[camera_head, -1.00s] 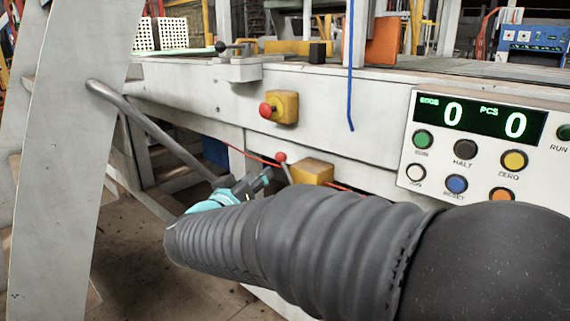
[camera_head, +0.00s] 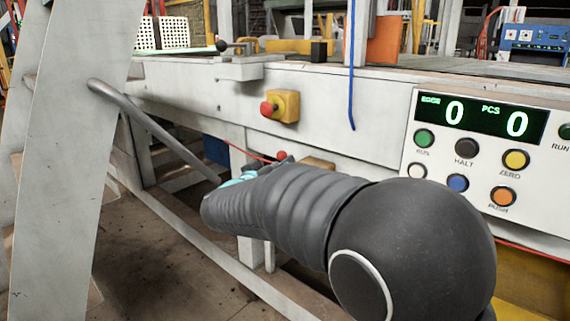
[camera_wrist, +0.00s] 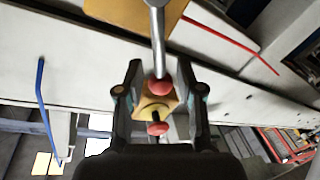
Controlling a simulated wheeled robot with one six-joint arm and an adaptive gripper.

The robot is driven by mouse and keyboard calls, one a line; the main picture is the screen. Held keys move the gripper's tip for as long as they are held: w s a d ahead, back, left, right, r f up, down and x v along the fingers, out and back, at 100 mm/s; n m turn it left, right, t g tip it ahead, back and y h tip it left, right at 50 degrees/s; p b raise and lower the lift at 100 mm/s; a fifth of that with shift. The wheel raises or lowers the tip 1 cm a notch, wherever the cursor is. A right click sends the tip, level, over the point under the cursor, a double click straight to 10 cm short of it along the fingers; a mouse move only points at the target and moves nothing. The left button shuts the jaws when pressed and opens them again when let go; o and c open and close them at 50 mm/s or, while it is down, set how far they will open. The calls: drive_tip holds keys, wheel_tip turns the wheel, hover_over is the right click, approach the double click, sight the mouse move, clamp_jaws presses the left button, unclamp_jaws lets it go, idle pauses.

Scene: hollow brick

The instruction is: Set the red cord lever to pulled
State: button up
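The red cord lever is a grey rod with a red ball knob (camera_wrist: 160,87), coming out of a yellow box (camera_wrist: 130,12). In the head view its knob (camera_head: 281,156) shows just above my dark arm sleeve, which hides the rod and most of the box (camera_head: 318,163). A thin red cord (camera_wrist: 220,36) runs from the box side. My gripper (camera_wrist: 160,72) is open in the wrist view, one finger on each side of the rod and knob, with gaps on both sides. Whether the fingers are level with the knob in depth I cannot tell.
A yellow box with a red push button (camera_head: 280,107) sits on the machine's front, above the lever. A counter panel (camera_head: 475,150) stands right. A blue cord (camera_head: 351,75) hangs nearby. A grey handrail (camera_head: 150,125) slopes at left, close to my wrist.

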drive_tip(key=shift+x, duration=0.95)
clamp_jaws()
drive_tip(key=shift+d, duration=0.15)
